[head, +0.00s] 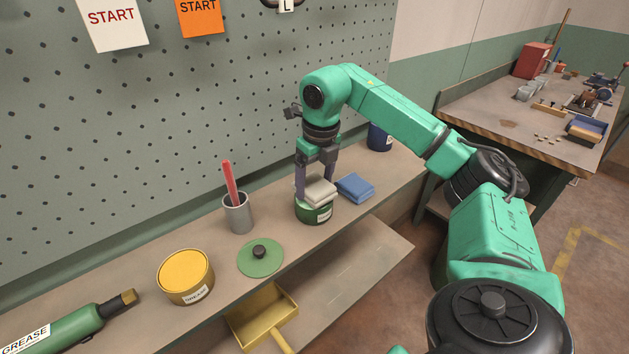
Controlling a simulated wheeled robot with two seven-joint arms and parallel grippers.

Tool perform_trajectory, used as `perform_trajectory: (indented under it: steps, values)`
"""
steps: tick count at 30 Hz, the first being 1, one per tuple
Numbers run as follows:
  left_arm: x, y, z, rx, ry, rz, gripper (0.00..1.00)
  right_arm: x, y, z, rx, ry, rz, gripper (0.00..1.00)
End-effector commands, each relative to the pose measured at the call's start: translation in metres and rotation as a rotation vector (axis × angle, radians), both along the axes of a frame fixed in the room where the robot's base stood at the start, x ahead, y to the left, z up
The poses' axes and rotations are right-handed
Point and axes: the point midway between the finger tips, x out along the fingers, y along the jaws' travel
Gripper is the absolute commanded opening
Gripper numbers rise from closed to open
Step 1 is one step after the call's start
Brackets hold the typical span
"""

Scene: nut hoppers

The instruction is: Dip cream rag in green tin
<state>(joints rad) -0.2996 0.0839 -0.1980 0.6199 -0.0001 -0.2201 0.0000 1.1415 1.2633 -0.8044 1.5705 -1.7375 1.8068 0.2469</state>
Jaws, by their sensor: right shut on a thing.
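The cream rag (321,190) is folded and sits between the fingers of my right gripper (316,186), which is shut on it. The rag is at the mouth of the green tin (316,214) on the shelf and covers much of the opening. How deep the rag reaches, and the tin's contents, are hidden. The round green lid (260,257) with a black knob lies flat on the shelf, apart from the tin, to its lower left. My left gripper is not in view.
A folded blue rag (355,187) lies just right of the green tin. A blue tin (380,137) stands farther back. A yellow scoop (262,312) is below.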

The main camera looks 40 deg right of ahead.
Motion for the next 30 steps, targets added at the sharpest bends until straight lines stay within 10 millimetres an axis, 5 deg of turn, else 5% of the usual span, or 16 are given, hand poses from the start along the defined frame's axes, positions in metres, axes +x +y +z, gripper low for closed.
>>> perform_trajectory:
  steps: [30]
  values:
    - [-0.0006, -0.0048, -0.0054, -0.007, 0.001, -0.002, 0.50, 0.0001, 0.0001, -0.0074, 0.000, 0.000, 0.000, 0.39]
